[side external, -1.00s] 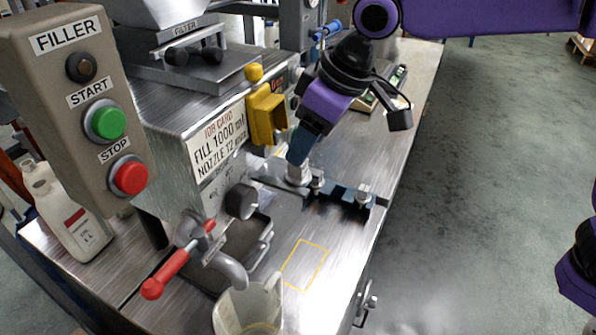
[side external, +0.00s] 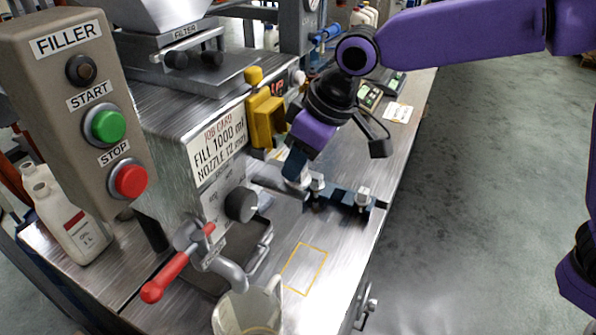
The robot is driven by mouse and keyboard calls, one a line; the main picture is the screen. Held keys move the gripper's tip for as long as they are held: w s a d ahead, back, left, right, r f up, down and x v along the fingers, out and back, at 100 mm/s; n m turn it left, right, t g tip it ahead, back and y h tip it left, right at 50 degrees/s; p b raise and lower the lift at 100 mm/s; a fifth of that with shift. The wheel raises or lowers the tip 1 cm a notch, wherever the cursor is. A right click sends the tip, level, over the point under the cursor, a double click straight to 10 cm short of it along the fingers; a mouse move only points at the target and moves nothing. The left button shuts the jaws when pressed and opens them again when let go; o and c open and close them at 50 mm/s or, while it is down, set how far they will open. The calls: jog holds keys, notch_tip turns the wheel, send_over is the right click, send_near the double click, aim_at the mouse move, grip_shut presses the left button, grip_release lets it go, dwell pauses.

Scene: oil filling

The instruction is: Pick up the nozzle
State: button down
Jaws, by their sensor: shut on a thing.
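My gripper (side external: 297,172) points down at the left end of the dark nozzle rack (side external: 340,196). It is shut on a pale metal nozzle (side external: 301,183), mostly hidden by the fingers. I cannot tell whether this nozzle is clear of the rack. Two other metal nozzles stand in the rack to its right, one in the middle (side external: 317,186) and one near the right end (side external: 363,196). The filler's job card (side external: 217,146) reads "FILL 1000 ml" and "NOZZLE 12 mm".
The filler spout (side external: 232,274) hangs above a clear jug (side external: 248,310). A red-handled lever (side external: 168,275) sticks out at the front. A yellow bracket (side external: 265,118) is left of my gripper. A yellow outlined square (side external: 304,268) on the bench is empty.

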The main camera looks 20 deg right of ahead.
jog(key=shift+r, duration=0.65)
notch_tip(320, 180, up, 2)
jog(key=shift+s+d+r, duration=0.1)
jog(key=shift+r, duration=0.05)
jog(key=s+d+r, duration=0.9)
jog(key=s, duration=0.1)
jog(key=shift+r, duration=0.15)
jog(key=shift+s+d, duration=0.1)
